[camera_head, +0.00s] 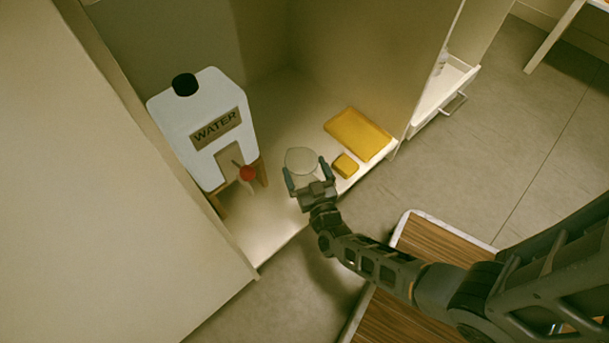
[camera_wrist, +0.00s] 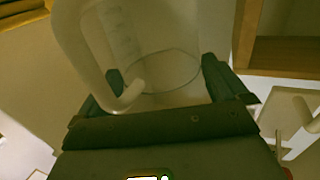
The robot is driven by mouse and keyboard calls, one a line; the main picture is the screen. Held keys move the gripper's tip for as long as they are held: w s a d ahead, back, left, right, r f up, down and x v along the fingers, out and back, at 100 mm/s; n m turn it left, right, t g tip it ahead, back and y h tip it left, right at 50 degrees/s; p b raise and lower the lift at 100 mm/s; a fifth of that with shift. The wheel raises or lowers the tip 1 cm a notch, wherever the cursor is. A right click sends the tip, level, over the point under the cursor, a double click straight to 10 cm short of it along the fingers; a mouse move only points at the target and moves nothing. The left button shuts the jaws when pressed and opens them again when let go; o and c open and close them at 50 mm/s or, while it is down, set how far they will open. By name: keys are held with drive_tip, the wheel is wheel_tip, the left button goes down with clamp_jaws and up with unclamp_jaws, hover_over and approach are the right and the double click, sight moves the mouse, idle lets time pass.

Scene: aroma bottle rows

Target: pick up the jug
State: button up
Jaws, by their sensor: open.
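The jug (camera_head: 301,159) is clear and whitish and stands on the cabinet's floor shelf, right of the water container. My gripper (camera_head: 305,168) is open, with one finger on each side of the jug's near part. In the wrist view the jug (camera_wrist: 165,40) is upright, with a handle on its left and faint measuring marks. The gripper's fingers (camera_wrist: 161,85) show at the jug's left and right near its base. I cannot tell whether they touch it.
A white container marked WATER (camera_head: 205,125), with a red tap knob (camera_head: 247,173), stands on a wooden stand to the left. A yellow tray (camera_head: 357,134) and a small yellow block (camera_head: 345,165) lie to the right. Cabinet walls enclose the sides.

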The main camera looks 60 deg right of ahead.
drive_tip(key=shift+c, duration=0.3)
drive_tip(key=c, duration=1.1)
drive_tip(key=shift+o, duration=0.2)
